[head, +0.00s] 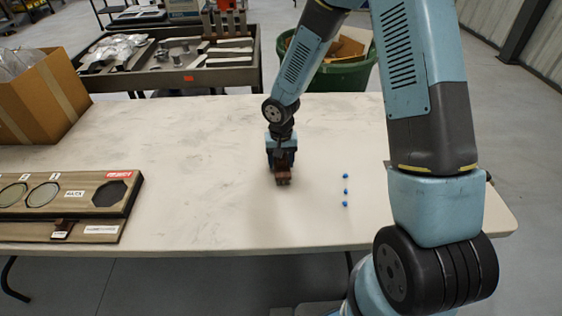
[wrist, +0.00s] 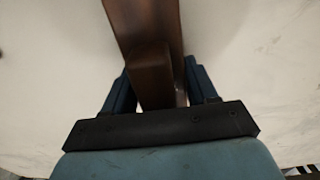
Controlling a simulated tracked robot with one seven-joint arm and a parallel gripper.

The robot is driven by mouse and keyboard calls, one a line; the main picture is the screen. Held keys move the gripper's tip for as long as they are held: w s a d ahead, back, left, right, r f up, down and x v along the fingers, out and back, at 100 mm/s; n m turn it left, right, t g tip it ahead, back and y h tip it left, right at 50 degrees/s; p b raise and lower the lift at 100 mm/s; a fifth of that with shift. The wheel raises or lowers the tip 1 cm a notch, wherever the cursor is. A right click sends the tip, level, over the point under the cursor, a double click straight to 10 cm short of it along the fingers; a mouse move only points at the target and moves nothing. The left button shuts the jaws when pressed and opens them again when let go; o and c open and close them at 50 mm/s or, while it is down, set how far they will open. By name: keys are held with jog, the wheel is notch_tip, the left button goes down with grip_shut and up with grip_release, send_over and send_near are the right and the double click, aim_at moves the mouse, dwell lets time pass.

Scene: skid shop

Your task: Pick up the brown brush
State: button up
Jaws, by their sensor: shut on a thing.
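The brown brush (head: 283,175) is between the fingers of my gripper (head: 282,160), over the middle of the white table. In the wrist view the brush (wrist: 148,40) is a long brown piece reaching from the jaws to the top edge of the picture. The blue-grey fingers of my gripper (wrist: 160,90) are shut on it, one on each side. The rest of the brush runs out of the wrist view. I cannot tell from these views whether the brush touches the table.
Several small blue pieces (head: 345,191) stand in a line on the white table (head: 210,130) right of my gripper. A wooden board with round recesses (head: 75,236) lies at left, by a cardboard box (head: 38,105). A tool cart (head: 190,77) and green bin (head: 345,77) stand behind.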

notch_tip(320, 180, up, 28)
dwell(0.5)
